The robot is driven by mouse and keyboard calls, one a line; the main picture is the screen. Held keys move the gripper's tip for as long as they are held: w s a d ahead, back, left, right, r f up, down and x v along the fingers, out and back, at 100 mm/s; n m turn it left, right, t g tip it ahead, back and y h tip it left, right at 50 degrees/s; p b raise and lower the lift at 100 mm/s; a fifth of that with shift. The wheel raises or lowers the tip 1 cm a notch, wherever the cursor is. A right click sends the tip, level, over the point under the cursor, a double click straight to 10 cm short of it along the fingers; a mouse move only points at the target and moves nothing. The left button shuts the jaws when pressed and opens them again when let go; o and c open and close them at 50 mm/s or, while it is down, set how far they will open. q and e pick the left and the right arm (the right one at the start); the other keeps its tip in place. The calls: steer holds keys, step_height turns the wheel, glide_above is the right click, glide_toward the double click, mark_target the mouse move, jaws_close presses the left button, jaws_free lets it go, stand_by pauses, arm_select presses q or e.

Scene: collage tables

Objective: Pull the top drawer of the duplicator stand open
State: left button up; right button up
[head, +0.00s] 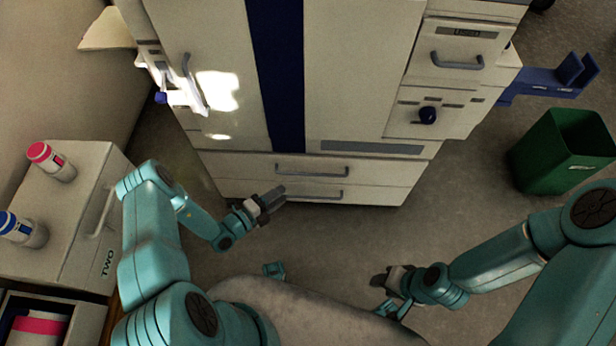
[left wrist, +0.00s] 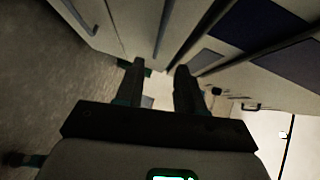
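The duplicator stand (head: 230,178) is the cream base under the big machine with a dark blue stripe. Its top drawer has a grey bar handle (head: 312,172) and looks closed. A lower drawer with a similar handle (head: 312,195) sits below it. My left gripper (head: 276,197) is in front of the stand, left of and below the top handle as seen in the head view. Its two dark fingers (left wrist: 160,78) are apart, with nothing held between them. My right gripper (head: 381,282) is low, well away from the drawers; its finger gap is unclear.
A cream cabinet (head: 75,200) marked TWO stands at left, with pink-lidded (head: 50,160) and blue-lidded (head: 22,228) bottles on top. A green bin (head: 545,155) and a blue bracket (head: 550,85) are at right. Grey floor in front of the stand is clear.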

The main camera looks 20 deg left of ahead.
arm_select(q)
steer(key=b+x, duration=0.2)
steer(key=x, duration=1)
steer(key=shift+d, duration=0.1)
jaws_close()
